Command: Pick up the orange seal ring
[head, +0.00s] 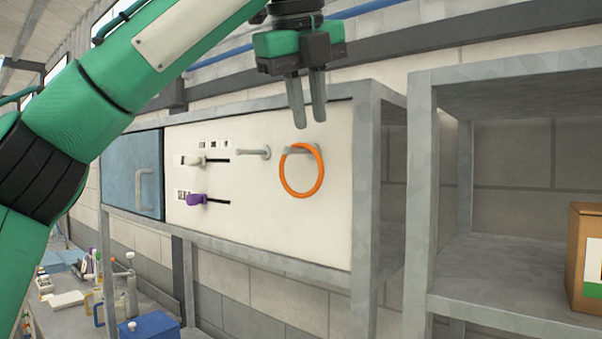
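The orange seal ring (282,178) hangs from a grey peg (299,149) on the right part of a white panel (255,215). My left gripper (308,122) points down from the top of the head view, just above the ring and peg in the picture. Its two grey fingers stand a little apart, with a narrow gap and nothing between them. They do not appear to touch the ring; how far they are in front of the panel is hard to tell. My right gripper is not in view.
A second, empty peg (252,152) sticks out left of the ring. A white knob (194,161) and a purple knob (196,199) sit at slots further left, beside a blue door (133,175). A grey shelf (480,308) at right holds a cardboard box (583,240).

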